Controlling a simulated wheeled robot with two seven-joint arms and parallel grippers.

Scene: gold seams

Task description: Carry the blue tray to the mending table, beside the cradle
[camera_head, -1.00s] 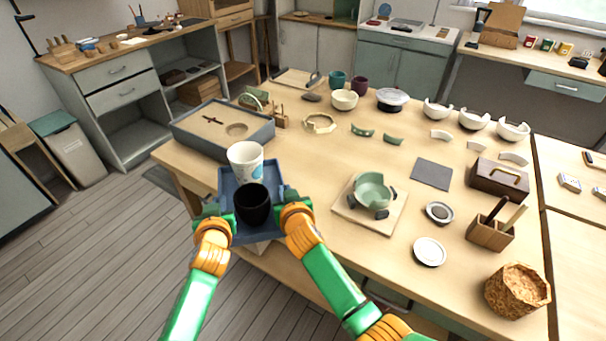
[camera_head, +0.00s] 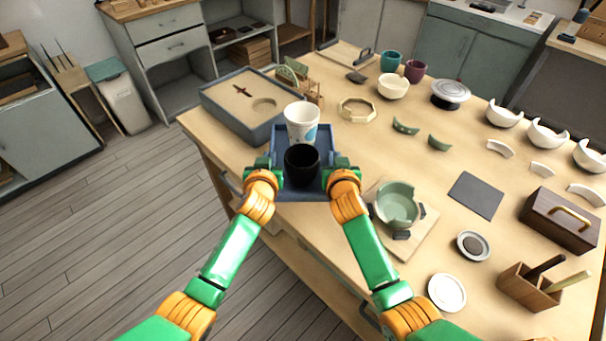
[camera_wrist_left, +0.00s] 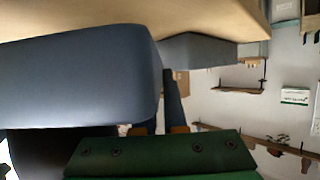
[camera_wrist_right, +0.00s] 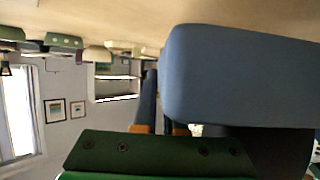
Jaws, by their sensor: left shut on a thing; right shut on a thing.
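The blue tray (camera_head: 276,140) is held between my two grippers near the left front edge of the mending table (camera_head: 330,225). A white cup with a blue patch (camera_head: 301,120) and a black cup (camera_head: 301,166) stand upright in it. My left gripper (camera_head: 268,172) is shut on the tray's left side, and my right gripper (camera_head: 340,172) on its right side. The tray wall fills much of the left wrist view (camera_wrist_left: 80,75) and the right wrist view (camera_wrist_right: 240,75). The cradle, a wooden board with dark pads (camera_head: 412,250), holds a broken green bowl (camera_head: 397,203) to the tray's right.
A grey sand box (camera_head: 225,112) stands just behind and left of the tray. A gold-edged ring (camera_head: 356,109) and green shards (camera_head: 405,127) lie beyond it. A dark mat (camera_head: 476,195), small dish (camera_head: 473,246) and white lid (camera_head: 447,292) lie right of the cradle.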

